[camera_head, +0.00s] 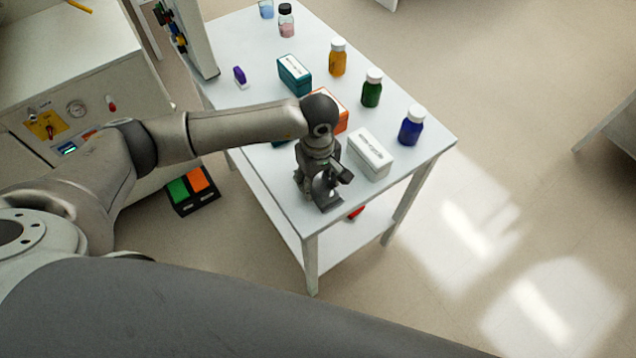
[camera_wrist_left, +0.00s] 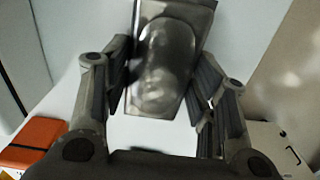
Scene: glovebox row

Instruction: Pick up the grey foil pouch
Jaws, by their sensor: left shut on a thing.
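The grey foil pouch (camera_wrist_left: 165,62) shows in the left wrist view as a shiny grey rectangle with a rounded bulge, between the two fingers. My left gripper (camera_wrist_left: 163,85) is shut on it, with a finger against each side edge. In the head view my left gripper (camera_head: 328,196) points down over the near end of the white table (camera_head: 295,222). There the pouch is mostly hidden by the gripper, and I cannot tell whether it touches the tabletop. My right gripper is not in view.
A white box (camera_head: 370,154) and an orange box (camera_head: 341,100) stand close to the gripper. Blue (camera_head: 411,126), green (camera_head: 372,88) and amber (camera_head: 338,58) bottles line the right side. A teal box (camera_head: 294,74) stands farther back.

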